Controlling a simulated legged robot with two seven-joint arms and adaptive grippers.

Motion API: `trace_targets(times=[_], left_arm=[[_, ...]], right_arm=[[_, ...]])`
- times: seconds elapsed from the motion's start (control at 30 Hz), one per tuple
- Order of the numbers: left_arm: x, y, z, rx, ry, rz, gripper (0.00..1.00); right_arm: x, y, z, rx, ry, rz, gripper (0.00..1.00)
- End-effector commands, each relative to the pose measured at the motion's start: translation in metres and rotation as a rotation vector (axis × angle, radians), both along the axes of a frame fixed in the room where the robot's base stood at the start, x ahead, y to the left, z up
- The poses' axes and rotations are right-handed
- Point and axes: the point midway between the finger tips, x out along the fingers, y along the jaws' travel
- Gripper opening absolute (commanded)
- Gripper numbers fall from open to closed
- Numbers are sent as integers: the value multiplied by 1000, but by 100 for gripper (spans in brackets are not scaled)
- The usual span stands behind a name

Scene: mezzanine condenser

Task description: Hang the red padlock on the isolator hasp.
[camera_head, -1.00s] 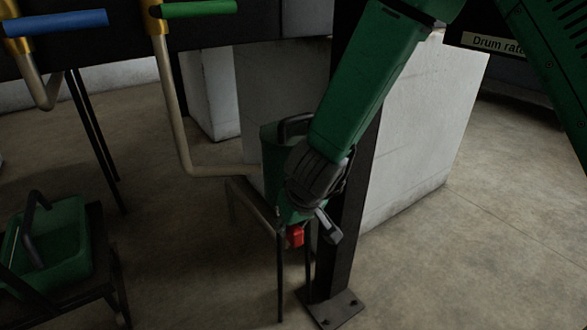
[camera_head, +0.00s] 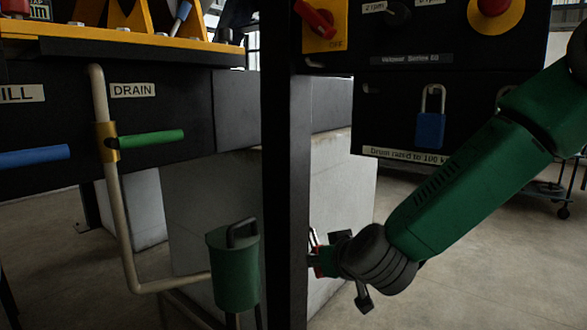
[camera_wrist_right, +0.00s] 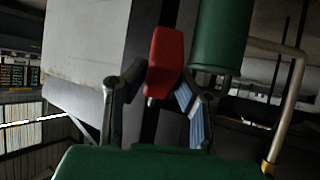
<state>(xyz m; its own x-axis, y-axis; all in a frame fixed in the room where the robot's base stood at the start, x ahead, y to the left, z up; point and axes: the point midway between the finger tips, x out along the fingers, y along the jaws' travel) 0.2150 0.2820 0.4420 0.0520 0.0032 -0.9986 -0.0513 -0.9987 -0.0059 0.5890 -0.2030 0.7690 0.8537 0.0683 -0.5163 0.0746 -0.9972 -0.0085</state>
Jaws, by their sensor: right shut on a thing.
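The red padlock (camera_wrist_right: 165,58) is between the two fingers of my right gripper (camera_wrist_right: 157,92) in the right wrist view, and the gripper is shut on it. In the head view, my right gripper (camera_head: 332,258) is low in the middle, right beside the dark post, which may hide part of the padlock. A bit of red and a thin shackle show there. The isolator's red handle (camera_head: 316,18) sits on a yellow plate marked OFF at the top, up from the gripper. I cannot make out the hasp clearly. My left gripper is not in view.
A dark post (camera_head: 286,190) stands just left of the gripper. A blue padlock (camera_head: 431,130) hangs on the panel at upper right. A bent pipe with a green drain handle (camera_head: 151,137) is at left.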

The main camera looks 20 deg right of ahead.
Motion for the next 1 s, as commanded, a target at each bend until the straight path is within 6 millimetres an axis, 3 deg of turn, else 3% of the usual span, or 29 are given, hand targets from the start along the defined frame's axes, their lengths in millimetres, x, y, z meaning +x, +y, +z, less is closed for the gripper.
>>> trace_targets(times=[0.03, 0.2, 0.4, 0.5, 0.6, 0.7, 1.0], left_arm=[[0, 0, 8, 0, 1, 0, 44], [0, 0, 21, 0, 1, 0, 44], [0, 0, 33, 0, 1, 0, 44], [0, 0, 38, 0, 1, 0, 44], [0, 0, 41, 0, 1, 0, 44], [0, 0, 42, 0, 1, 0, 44], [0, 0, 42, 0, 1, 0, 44]], right_arm=[[12, 9, 30, 8, -107, 0, 0], [40, 35, 128, 27, -456, -2, 0], [46, 56, 242, 55, -757, 13, 0], [43, 60, 285, 70, -849, 29, 0], [37, 63, 316, 82, -905, 43, 0], [34, 63, 333, 91, -933, 53, 0], [36, 60, 340, 93, -947, 58, 0]])
